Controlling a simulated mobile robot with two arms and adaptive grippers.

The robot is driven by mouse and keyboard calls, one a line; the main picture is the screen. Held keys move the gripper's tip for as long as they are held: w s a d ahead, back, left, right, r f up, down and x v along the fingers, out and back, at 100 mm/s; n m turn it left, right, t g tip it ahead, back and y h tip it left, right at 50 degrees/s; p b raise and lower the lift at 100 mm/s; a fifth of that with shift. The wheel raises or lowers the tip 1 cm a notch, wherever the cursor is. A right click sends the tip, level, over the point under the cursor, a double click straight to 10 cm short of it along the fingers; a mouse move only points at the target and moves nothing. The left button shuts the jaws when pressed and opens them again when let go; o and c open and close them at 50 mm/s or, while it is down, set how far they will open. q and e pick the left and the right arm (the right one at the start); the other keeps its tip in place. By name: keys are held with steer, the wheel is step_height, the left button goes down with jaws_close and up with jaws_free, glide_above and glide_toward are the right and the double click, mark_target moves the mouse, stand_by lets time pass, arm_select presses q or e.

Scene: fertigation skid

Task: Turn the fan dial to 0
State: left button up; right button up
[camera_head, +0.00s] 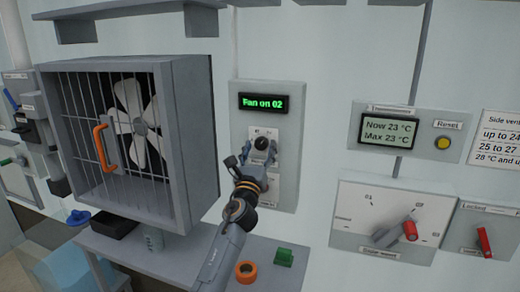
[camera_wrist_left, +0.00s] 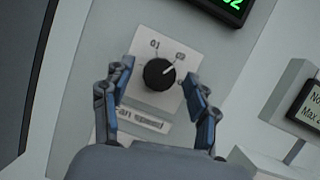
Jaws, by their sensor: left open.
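The fan dial (camera_head: 262,144) is a round black knob on a grey wall panel (camera_head: 287,187). In the left wrist view the dial (camera_wrist_left: 159,73) has a white pointer line aimed up and right at the 02 mark, on a white plate labelled "Fan speed" (camera_wrist_left: 140,122). A green display (camera_head: 264,104) above it reads "Fan on 02". My left gripper (camera_head: 256,160) is at the panel, just below the dial. In the left wrist view its open fingers (camera_wrist_left: 160,90) stand on either side of the dial, with visible gaps. My right gripper is not in view.
A caged fan (camera_head: 133,118) with an orange handle (camera_head: 105,147) juts out left of the panel. A shelf below carries an orange ring (camera_head: 246,271) and a green block (camera_head: 284,257). Right are a thermometer panel (camera_head: 408,132) and a large dial with a red-tipped lever (camera_head: 398,232).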

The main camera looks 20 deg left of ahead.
arm_select(q)
steer(key=shift+w+r, duration=0.15)
steer(key=shift+w, duration=0.15)
steer(key=c, duration=1.2)
steer(key=shift+o, duration=0.2)
